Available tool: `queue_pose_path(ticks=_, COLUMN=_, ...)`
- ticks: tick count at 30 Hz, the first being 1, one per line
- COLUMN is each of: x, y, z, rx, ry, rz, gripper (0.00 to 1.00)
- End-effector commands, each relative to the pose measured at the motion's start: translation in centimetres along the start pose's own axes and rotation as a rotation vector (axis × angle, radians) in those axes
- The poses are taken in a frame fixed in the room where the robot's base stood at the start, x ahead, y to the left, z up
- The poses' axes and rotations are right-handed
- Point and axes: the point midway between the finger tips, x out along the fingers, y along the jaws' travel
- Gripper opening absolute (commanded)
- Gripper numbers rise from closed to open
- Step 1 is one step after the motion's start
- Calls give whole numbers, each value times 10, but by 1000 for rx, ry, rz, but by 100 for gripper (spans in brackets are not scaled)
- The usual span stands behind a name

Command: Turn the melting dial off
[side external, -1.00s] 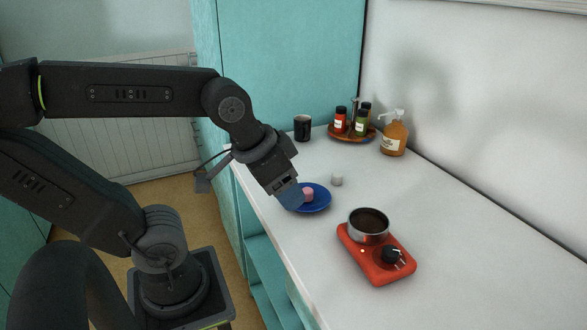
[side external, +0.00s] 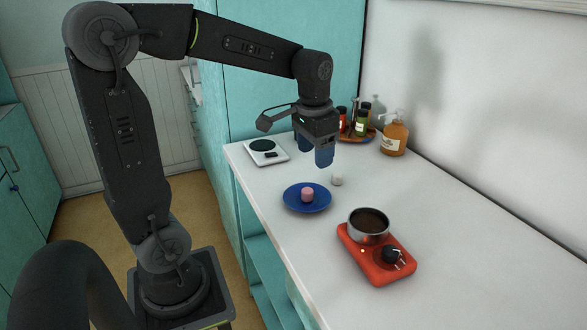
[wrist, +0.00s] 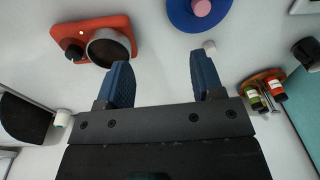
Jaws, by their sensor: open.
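The melting dial (side external: 391,254) is a black knob on the front of the red melting unit (side external: 380,275), at the right of the counter. A metal pot (side external: 369,226) with dark contents stands on the unit. In the wrist view the dial (wrist: 73,53) and the red unit (wrist: 75,36) show at the upper left, and the pot (wrist: 108,48) beside them. My gripper (side external: 312,148) is above the far part of the counter, pointing down, well away from the dial. In the wrist view its blue fingers (wrist: 162,80) are apart with nothing between them.
A blue plate (side external: 293,202) holds a pink piece (side external: 307,194), with a small white piece (side external: 337,179) close by. A white scale (side external: 266,152), a round tray (side external: 352,138) of bottles and an amber pump bottle (side external: 394,138) stand farther back. The counter's right side is clear.

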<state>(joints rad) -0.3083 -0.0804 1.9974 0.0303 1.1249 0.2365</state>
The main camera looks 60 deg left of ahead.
Motion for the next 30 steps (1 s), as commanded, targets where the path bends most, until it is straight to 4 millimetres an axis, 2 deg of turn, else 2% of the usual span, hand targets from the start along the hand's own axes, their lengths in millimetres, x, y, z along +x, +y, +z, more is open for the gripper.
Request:
queue_pose_path(ticks=9, x=31, y=-46, z=-30, rx=-20, ry=-124, rz=22, gripper=61)
queue_pose_path(ticks=17, x=60, y=-83, z=-46, rx=-32, ry=-214, rz=52, gripper=61)
queue_pose_path(ticks=30, x=142, y=-77, z=-26, rx=-30, ry=-217, rz=54, gripper=61)
